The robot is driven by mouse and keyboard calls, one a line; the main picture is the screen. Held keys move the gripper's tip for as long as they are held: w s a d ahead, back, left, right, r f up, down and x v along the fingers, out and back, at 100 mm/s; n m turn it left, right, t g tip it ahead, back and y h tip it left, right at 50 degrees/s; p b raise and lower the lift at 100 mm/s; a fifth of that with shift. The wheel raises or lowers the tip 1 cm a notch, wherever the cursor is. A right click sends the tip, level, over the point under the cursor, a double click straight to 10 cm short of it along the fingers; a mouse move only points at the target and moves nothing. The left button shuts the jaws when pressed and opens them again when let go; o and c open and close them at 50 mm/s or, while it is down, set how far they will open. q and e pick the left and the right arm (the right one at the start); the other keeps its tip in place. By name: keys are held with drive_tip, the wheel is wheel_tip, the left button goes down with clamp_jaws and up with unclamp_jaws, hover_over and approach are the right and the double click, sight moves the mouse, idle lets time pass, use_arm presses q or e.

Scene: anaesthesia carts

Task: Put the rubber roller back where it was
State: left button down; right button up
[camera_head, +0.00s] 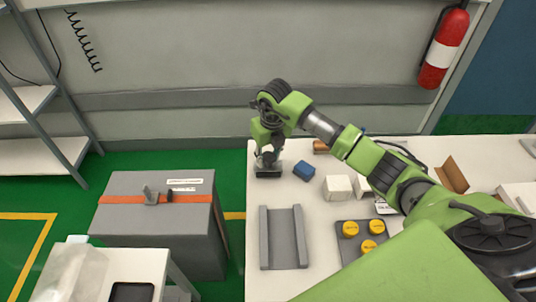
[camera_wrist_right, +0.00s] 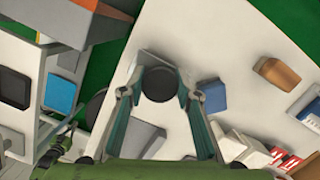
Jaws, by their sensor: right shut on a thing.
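The rubber roller shows in the right wrist view as a dark round end (camera_wrist_right: 160,84) between the two fingertips. My right gripper (camera_head: 268,157) is shut on it at the far left corner of the white table, pointing down. It also shows in the wrist view (camera_wrist_right: 160,92), with a finger on each side of the roller. In the head view a dark grey piece (camera_head: 268,173) shows right under the fingertips; I cannot tell whether it is the roller or a stand. A grey channel with two raised sides (camera_head: 301,240) lies nearer on the table. My left gripper is out of view.
A blue block (camera_head: 304,171) and a white block (camera_head: 337,188) stand right of the gripper. A grey plate with yellow knobs (camera_head: 368,247) lies nearer. A grey box with an orange strap (camera_head: 165,220) stands left of the table (camera_head: 262,285). Bare tabletop surrounds the channel.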

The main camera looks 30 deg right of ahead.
drive_tip(key=o, duration=1)
drive_tip(key=shift+f, duration=0.15)
drive_tip(key=shift+r, duration=0.35)
drive_tip(key=r, duration=0.4)
drive_tip(key=s+r+b, duration=0.1)
drive_tip(key=r, duration=0.2)
drive_tip(key=s+r+b, duration=0.1)
drive_tip(key=r, duration=0.3)
drive_tip(key=shift+a+r, duration=0.1)
drive_tip(key=shift+r, duration=0.2)
drive_tip(key=shift+f, duration=0.1)
